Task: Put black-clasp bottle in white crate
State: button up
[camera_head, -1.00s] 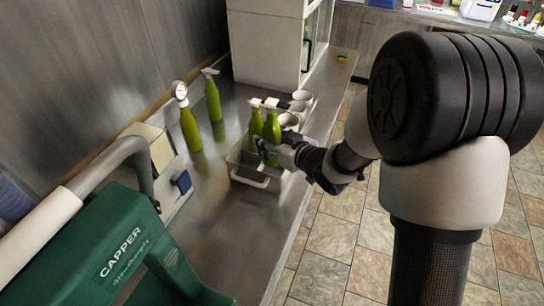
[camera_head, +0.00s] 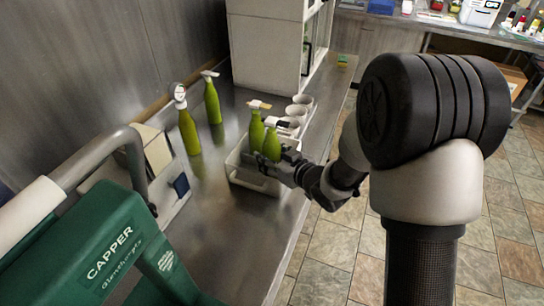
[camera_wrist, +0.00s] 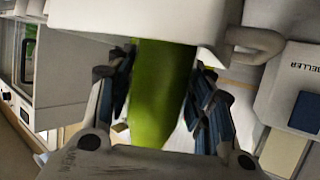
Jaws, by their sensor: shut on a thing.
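The white crate (camera_head: 236,172) stands on the steel counter. Two green bottles show upright at it. The nearer one, the black-clasp bottle (camera_head: 272,146), has a dark clasp and a white label at its top. My gripper (camera_head: 283,165) is shut on it from the right, just at the crate's rim. In the wrist view, the green bottle (camera_wrist: 160,95) sits between my fingers and its far end is hidden behind the white crate wall (camera_wrist: 120,15). Whether its base touches the crate floor is hidden. The second bottle (camera_head: 256,132), with a tan clasp, stands behind it.
Two more green bottles, one with a gauge (camera_head: 188,130) and one with a white top (camera_head: 212,102), stand to the left. A green capper (camera_head: 115,255) is at front left; a white cabinet (camera_head: 265,50) is behind.

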jog(key=shift+f, duration=0.1)
jog(key=o, duration=1.5)
jog(key=shift+o, duration=0.2)
